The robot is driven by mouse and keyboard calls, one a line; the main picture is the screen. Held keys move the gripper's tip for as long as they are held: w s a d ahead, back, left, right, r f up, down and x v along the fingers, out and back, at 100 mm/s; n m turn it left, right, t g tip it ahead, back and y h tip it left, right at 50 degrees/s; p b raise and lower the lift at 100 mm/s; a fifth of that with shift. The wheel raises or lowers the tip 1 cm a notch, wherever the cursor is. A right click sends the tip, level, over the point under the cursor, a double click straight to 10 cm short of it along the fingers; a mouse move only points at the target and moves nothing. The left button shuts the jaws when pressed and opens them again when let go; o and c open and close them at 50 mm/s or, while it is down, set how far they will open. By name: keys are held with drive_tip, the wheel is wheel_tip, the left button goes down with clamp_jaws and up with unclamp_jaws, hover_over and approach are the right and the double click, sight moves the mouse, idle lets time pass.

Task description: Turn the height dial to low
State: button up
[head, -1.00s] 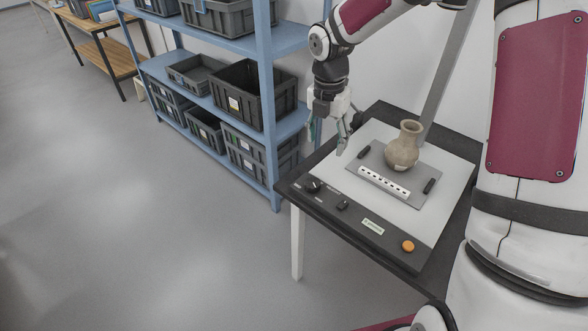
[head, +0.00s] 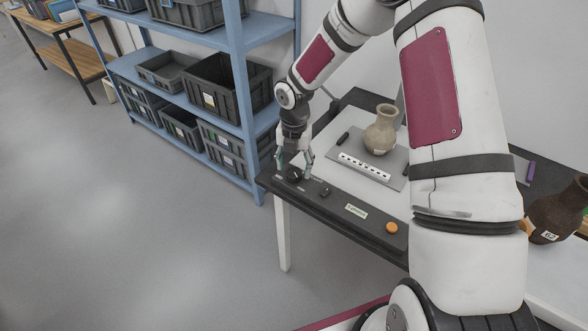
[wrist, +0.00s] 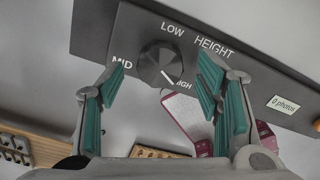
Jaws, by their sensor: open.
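The height dial (wrist: 158,58) is a dark round knob on a dark panel, marked LOW, MID, HIGH and HEIGHT in the wrist view. Its white pointer line points to the lower right, at HIGH. In the head view the dial (head: 295,175) is at the left end of the panel, partly covered by the fingers. My gripper (head: 294,169) is right over it, pointing down. In the wrist view my gripper (wrist: 163,72) is open, with one green-padded finger on each side of the dial and gaps between pads and knob.
The panel (head: 325,205) also carries a small black switch (head: 325,191), a small display (head: 356,211) and an orange button (head: 391,228). A clay vase (head: 381,132) stands on a grey plate behind. A blue shelf with dark crates is at left; a dark jug (head: 556,215) is at right.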

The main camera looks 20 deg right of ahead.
drive_tip(key=shift+f, duration=0.95)
drive_tip(key=c, duration=1.2)
drive_tip(key=shift+o, duration=0.2)
